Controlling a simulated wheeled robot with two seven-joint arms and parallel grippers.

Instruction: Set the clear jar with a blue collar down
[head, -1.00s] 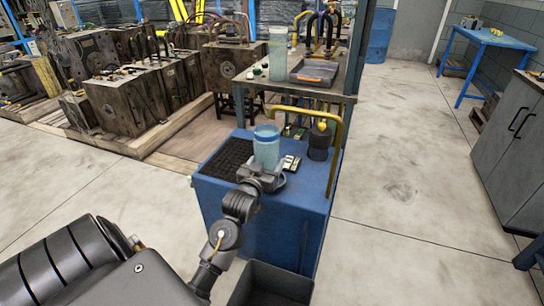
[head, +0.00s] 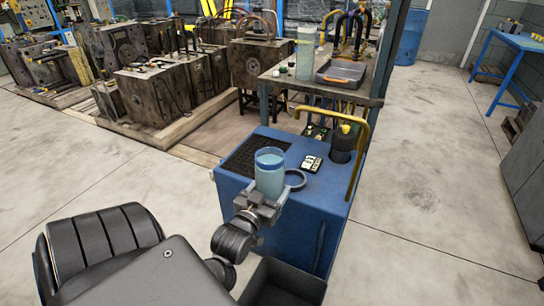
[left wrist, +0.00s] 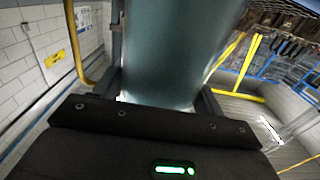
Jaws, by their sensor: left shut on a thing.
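The clear jar with a blue collar (head: 269,178) is upright, with the collar near its top and a pale blue-green body. My left gripper (head: 262,203) is shut around its lower part. The jar shows over the front part of the blue cabinet's top (head: 335,187); whether its base touches anything is hidden by the gripper. In the left wrist view the jar's body (left wrist: 155,50) fills the space between the fingers. A dark ring (head: 296,180) lies on the cabinet top just right of the jar. My right gripper is not in view.
A black grid mat (head: 250,155) lies left of the jar. A small card (head: 312,163), a dark cylinder (head: 342,146) and a yellow bent pipe (head: 361,150) are to the right. A tall clear jar (head: 306,52) and a grey tray (head: 340,72) stand on the bench behind. A dark bin (head: 285,282) is below in front.

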